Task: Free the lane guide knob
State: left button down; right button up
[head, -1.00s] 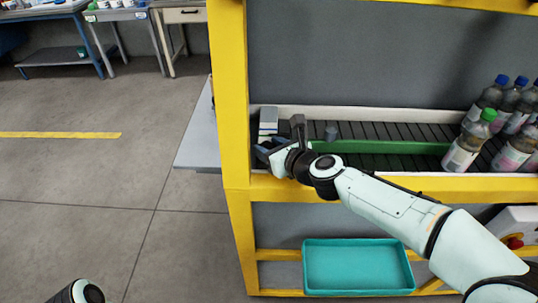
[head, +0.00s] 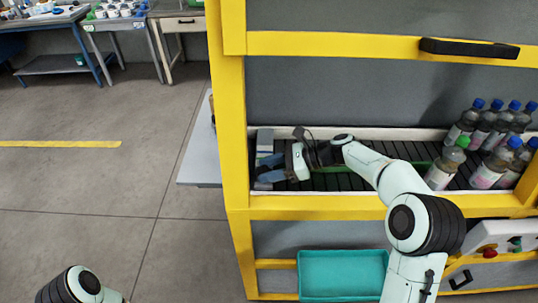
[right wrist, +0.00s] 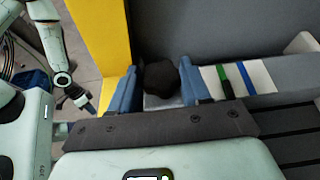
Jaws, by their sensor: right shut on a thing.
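The knob (right wrist: 160,77) is black and faceted, and it sits between the two blue fingers of my right gripper (right wrist: 158,88) in the right wrist view. My right gripper is shut on it. In the head view my right gripper (head: 270,170) is at the left end of the conveyor, and its fingers hide the knob. The green lane guide (head: 330,169) runs along the conveyor, partly behind my right arm. A blue-tipped part that looks like my left gripper (right wrist: 84,101) shows small at the left of the right wrist view; its opening is unclear.
Several capped bottles (head: 487,132) stand at the right of the dark roller conveyor (head: 355,182). A yellow post (head: 233,150) stands close left of my right gripper. A teal tray (head: 343,257) is below. A strip with green and blue stripes (right wrist: 236,78) lies beside the knob.

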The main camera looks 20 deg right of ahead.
jog(key=n+g+p, duration=0.1)
jog(key=w+r+n+g+p, duration=0.1)
jog(key=shift+p, duration=0.4)
jog(key=shift+w+f+n+g+y, duration=0.1)
jog(key=shift+f+n+g+y, duration=0.3)
jog(key=shift+g, duration=0.4)
jog(key=shift+o, duration=0.3)
jog(key=shift+w+f+n+g, duration=0.1)
jog(key=shift+f+n+g, duration=0.1)
jog(key=shift+n+g, duration=0.3)
jog(key=shift+s+a+r+n+g, duration=0.1)
jog(key=shift+s+n+g, duration=0.3)
jog(key=shift+n+g, duration=0.45)
jog(key=shift+c, duration=0.3)
jog(key=shift+w+n+g+h, duration=0.25)
jog(key=shift+n+g+h, duration=0.15)
jog(key=shift+n+g, duration=0.25)
pick_arm(q)
jog(key=w+r, duration=0.5)
jog(key=shift+w+t, duration=0.2)
jog(key=shift+t, duration=0.2)
pick_arm(e)
jog(key=shift+n+g+h, duration=0.4)
jog(key=shift+n+g, duration=0.2)
jog(key=shift+g, duration=0.2)
jog(key=o, duration=0.8)
jog(key=shift+c, duration=0.2)
